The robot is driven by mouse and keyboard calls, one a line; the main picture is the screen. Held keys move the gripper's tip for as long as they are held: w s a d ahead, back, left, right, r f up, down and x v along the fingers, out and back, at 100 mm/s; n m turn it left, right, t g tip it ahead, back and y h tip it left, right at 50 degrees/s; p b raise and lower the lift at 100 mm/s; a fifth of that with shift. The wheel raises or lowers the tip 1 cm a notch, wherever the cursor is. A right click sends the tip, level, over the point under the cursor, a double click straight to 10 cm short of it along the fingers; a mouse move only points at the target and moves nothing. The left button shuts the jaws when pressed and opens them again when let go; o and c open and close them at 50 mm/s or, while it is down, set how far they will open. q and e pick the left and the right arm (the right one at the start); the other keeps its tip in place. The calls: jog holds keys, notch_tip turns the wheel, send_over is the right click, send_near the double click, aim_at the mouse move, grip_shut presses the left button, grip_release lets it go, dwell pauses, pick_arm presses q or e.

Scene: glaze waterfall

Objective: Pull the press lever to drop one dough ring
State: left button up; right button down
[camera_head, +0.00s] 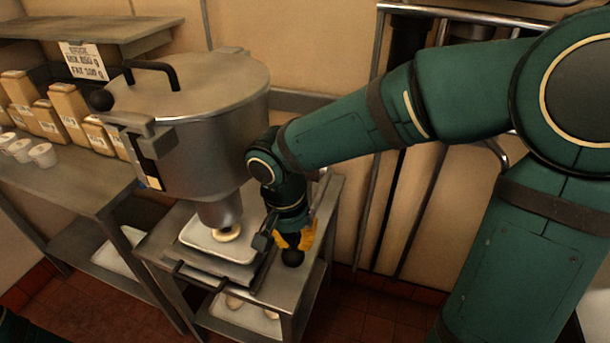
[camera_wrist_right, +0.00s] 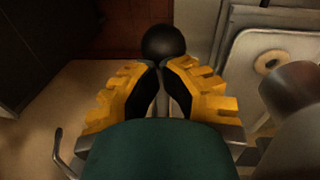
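The press is a large metal pot (camera_head: 205,110) with a lid and a nozzle (camera_head: 221,211) pointing down. A dough ring (camera_head: 227,234) lies under the nozzle on a white tray (camera_head: 195,243); in the right wrist view the ring (camera_wrist_right: 268,61) is partly beside the nozzle. The press lever's black ball knob (camera_head: 292,257) is low at the right of the press. My right gripper (camera_head: 296,240) has its yellow fingers closed around the lever's thin stem, with the knob (camera_wrist_right: 163,43) just beyond the fingertips (camera_wrist_right: 160,68). My left gripper is not in view.
A metal side table (camera_head: 60,180) at the left holds boxes (camera_head: 68,103) and white cups (camera_head: 42,154). A shelf (camera_head: 90,35) is above it. Another tray (camera_head: 245,315) with pale rounds is on the press stand's lower shelf. A rack of metal rails (camera_head: 372,170) stands behind my right arm.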

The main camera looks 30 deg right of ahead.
jog(key=shift+f+b, duration=0.3)
jog(key=shift+f, duration=0.3)
dwell(0.7)
